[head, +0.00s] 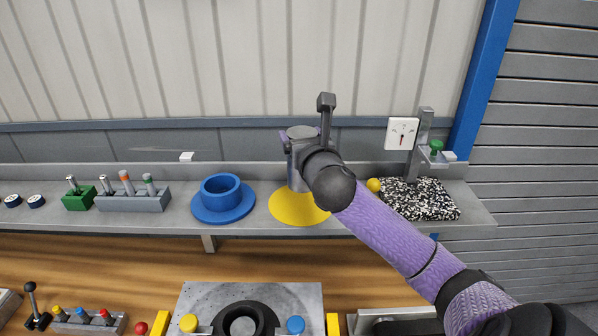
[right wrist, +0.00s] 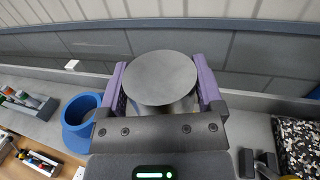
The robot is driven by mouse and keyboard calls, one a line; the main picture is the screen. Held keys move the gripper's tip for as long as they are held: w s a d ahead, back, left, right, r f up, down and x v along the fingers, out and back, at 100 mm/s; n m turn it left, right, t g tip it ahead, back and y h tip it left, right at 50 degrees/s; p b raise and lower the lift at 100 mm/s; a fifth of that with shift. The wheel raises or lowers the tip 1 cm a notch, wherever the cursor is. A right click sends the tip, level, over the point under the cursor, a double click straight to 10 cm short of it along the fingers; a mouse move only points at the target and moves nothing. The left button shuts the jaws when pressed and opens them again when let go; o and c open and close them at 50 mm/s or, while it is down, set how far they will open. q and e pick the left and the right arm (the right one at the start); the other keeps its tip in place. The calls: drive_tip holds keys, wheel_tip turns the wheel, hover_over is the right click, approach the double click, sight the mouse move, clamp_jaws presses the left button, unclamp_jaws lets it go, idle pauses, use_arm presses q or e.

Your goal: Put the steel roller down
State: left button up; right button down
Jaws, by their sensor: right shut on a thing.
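The steel roller (head: 295,170) is a grey upright cylinder at the back shelf, over the round yellow mat (head: 300,210). Its flat round top fills the middle of the right wrist view (right wrist: 162,78). My right gripper (head: 302,143) is shut on the roller, with one purple finger on each side, as the right wrist view also shows (right wrist: 162,85). The roller's lower end overlaps the mat in the head view; I cannot tell whether it touches. My wrist hides part of the roller's right side. My left gripper is not in view.
A blue flanged ring (head: 222,205) stands left of the mat. Farther left is a grey block with several pegs (head: 133,202). A black-and-white speckled plate (head: 425,203) with a metal stand (head: 416,150) and a yellow ball (head: 374,185) lie right. A wall rises behind.

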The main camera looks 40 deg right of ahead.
wheel_tip(320, 180, down, 5)
drive_tip(key=shift+r+b, duration=0.1)
drive_tip(key=shift+b, duration=0.35)
unclamp_jaws()
